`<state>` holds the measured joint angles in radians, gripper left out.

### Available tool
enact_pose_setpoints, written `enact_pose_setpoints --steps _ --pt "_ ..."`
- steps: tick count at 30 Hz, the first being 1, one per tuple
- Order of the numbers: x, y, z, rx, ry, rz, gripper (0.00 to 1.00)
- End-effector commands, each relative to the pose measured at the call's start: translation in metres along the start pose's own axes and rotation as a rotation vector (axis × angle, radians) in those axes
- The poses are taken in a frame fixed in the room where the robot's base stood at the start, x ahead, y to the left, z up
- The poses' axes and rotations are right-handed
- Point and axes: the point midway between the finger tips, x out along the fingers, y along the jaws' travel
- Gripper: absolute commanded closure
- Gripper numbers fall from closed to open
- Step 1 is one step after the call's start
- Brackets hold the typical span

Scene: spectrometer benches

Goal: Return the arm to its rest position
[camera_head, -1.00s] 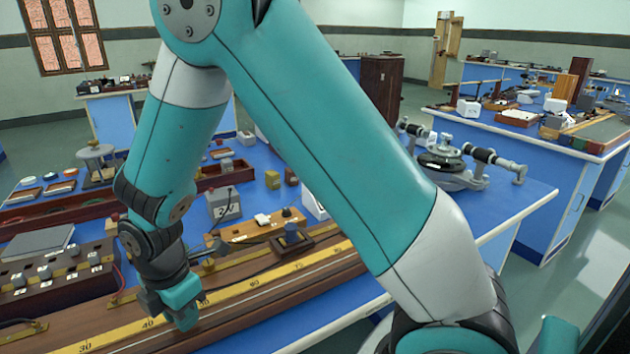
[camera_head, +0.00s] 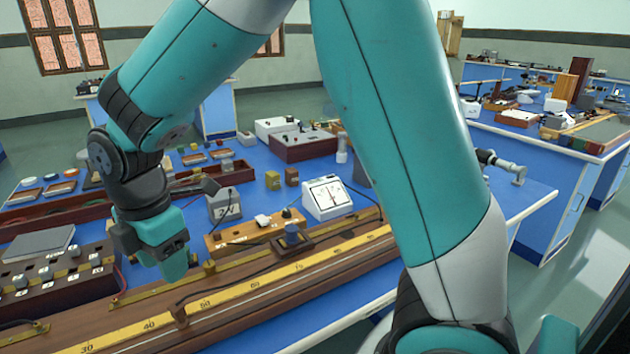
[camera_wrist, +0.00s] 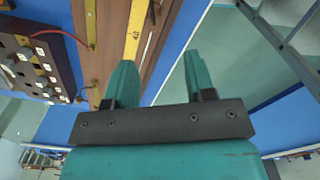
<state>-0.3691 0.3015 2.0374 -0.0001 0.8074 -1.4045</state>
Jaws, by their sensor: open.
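My arm spans the head view, its upper link on the right and its forearm coming down at the left. My gripper (camera_head: 172,268) hangs above the wooden metre-scale board (camera_head: 260,315) with its yellow ruler. In the wrist view the two teal fingers of my gripper (camera_wrist: 154,82) stand apart with nothing between them. Past them the yellow ruler (camera_wrist: 136,25), the blue bench top and the floor show. The fingertips look clear of the board.
A resistance box (camera_head: 65,285) with several knobs lies left of my gripper. A white meter (camera_head: 326,197), a grey cell (camera_head: 224,205) and a wooden key board (camera_head: 255,230) stand behind the scale. A spectrometer, mostly hidden by my arm, shows its end (camera_head: 505,165) at right.

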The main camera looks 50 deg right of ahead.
Motion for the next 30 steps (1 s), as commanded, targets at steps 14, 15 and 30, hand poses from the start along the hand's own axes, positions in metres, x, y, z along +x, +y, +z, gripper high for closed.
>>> enact_pose_setpoints --steps 14,15,30 --pt "-0.05 -0.001 0.0 0.0 0.0 -0.003 0.5" --pt "-0.05 -0.001 0.0 0.0 0.0 -0.003 0.5" --pt "-0.089 -0.112 -0.02 0.679 0.218 -0.013 0.5"
